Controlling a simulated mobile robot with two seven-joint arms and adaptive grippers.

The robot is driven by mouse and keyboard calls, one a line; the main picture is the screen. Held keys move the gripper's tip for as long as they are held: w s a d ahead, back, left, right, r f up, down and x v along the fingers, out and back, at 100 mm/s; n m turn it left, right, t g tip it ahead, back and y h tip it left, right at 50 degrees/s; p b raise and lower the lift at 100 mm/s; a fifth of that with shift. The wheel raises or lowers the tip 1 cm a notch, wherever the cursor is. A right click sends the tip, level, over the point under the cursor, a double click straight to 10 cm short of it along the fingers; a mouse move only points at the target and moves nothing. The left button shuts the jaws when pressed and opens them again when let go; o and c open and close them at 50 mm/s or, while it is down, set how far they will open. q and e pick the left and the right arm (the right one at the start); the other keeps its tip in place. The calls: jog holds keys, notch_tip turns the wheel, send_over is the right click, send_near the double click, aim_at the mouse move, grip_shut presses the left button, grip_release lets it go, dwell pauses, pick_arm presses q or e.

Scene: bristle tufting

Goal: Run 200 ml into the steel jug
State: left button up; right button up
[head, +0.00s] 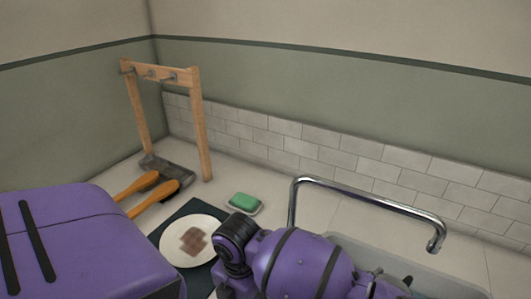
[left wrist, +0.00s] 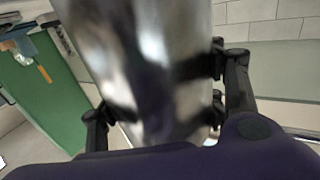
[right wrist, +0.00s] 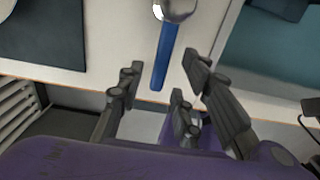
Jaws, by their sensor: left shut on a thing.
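My left gripper (left wrist: 167,86) is shut around a shiny steel vessel (left wrist: 145,50), which looks like the steel jug. It fills the middle of the left wrist view, so its rim and contents are hidden. My right gripper (right wrist: 160,75) is open and empty. A blue-handled tool with a round metal head (right wrist: 166,55) lies on the counter beyond it, its handle pointing between the fingers. A chrome tap (head: 365,201) arches over the sink (head: 425,286) in the head view; no water shows at its spout. My purple arms hide much of the sink and both grippers there.
A plate (head: 175,249) with a brown patch sits on a dark mat (head: 187,211). A green soap (head: 243,201) lies in a dish nearby. The counter edge (right wrist: 90,82) shows in the right wrist view.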

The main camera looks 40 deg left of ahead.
jog(key=shift+f, duration=0.45)
jog(key=shift+c, duration=0.2)
grip_shut()
